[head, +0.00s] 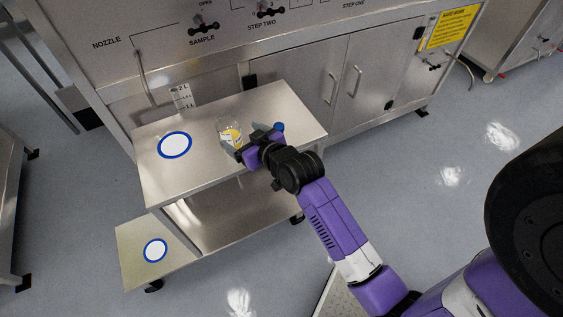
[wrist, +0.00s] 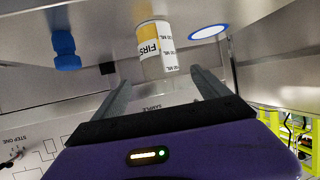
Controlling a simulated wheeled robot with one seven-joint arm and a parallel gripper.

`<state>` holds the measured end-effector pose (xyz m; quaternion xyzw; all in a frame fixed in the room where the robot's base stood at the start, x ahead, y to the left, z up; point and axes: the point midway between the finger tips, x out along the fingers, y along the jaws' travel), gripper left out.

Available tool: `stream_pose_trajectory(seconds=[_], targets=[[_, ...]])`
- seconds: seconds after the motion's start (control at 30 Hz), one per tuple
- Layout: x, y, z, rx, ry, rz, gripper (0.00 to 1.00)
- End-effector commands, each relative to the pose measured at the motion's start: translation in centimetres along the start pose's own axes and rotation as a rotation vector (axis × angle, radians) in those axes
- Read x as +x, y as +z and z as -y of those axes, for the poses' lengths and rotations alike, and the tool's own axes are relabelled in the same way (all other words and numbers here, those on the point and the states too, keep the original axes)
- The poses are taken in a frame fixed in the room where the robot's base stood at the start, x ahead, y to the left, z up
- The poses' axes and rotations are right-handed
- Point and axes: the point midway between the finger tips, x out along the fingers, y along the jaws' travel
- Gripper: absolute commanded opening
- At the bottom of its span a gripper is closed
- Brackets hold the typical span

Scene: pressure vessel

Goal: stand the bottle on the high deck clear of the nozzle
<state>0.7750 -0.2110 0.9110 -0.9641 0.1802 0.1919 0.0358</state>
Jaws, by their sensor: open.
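The bottle (head: 229,131), clear with a yellow and white label, stands upright on the high deck (head: 290,108), right of a blue-ringed white disc (head: 175,145). In the wrist view the bottle (wrist: 158,48) shows its label, with the letters FIRS readable. My gripper (head: 246,142) is open at the near side of the bottle. In the wrist view its two fingers (wrist: 160,76) point toward the bottle, which lies in line with the gap; I cannot tell whether they touch it. The nozzle (head: 142,76) is a thin pipe on the machine front behind the deck's left part.
A lower deck (head: 130,245) has another ringed disc (head: 155,250). A marked scale (head: 182,97) stands behind the high deck. The deck's right end is clear.

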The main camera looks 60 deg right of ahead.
Motion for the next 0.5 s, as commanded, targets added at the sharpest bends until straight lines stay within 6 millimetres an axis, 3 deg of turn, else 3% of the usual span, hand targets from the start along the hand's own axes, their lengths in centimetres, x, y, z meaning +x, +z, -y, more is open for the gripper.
stream_pose_trajectory(seconds=[0.17,0.27,0.5], targets=[[-0.9,1.0,0.9,0.002,-0.009,0.0,0.85],[-3.2,3.0,2.8,0.003,-0.028,-0.002,0.85],[-13.0,7.8,7.4,-0.008,-0.096,-0.029,0.85]])
